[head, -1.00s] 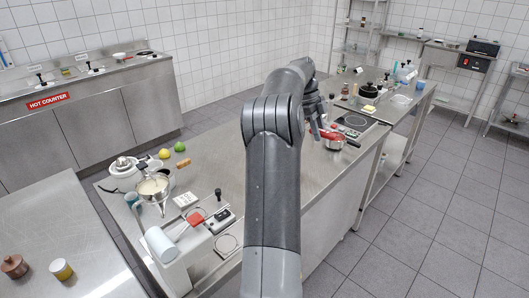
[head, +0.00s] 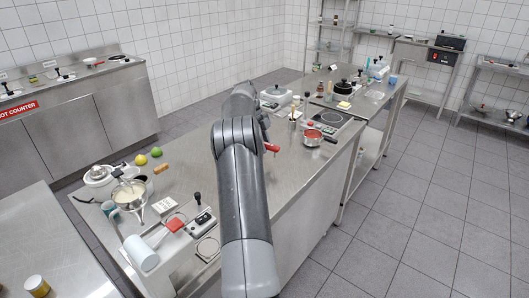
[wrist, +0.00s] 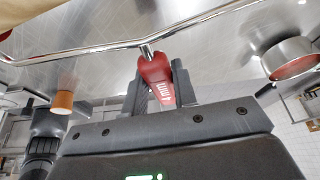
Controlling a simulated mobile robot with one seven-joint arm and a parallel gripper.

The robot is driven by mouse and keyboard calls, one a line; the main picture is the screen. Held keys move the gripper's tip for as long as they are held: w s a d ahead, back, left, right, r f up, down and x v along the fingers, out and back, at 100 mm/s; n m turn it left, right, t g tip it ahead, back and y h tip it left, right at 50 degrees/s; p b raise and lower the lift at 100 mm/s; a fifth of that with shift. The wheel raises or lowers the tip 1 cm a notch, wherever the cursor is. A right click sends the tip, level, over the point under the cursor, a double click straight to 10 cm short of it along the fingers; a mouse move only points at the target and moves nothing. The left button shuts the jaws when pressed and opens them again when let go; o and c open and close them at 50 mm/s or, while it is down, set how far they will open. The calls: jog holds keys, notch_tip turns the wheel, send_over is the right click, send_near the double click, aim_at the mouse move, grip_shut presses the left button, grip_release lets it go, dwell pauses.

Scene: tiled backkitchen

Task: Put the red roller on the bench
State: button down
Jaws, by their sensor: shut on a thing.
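My gripper (wrist: 158,85) is shut on the red handle of the red roller (wrist: 155,72) in the wrist view. A bent chrome wire frame runs from the handle across the top of that view. A beige edge shows in its upper left corner; I cannot tell if it is the roller's sleeve. In the head view the red handle (head: 271,148) pokes out to the right of my arm, over the steel bench (head: 240,190). My arm hides most of my gripper there. I cannot tell the height above the bench top.
A small pan with red contents (head: 313,137) stands near the bench's right edge. A hob (head: 328,118) and a white scale-like device (head: 275,94) are behind. The near left end holds a pale cylinder (head: 141,252) and a bowl (head: 129,194). The bench middle has free room.

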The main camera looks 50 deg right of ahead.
jog(key=shift+f, duration=1.65)
jog(key=shift+f, duration=0.15)
jog(key=c, duration=1.2)
grip_release()
jog(key=shift+o, duration=0.2)
jog(key=v, duration=1)
jog(key=shift+d+r, duration=0.1)
jog(key=shift+r, duration=0.1)
jog(key=shift+v, duration=0.9)
jog(key=shift+r, duration=0.1)
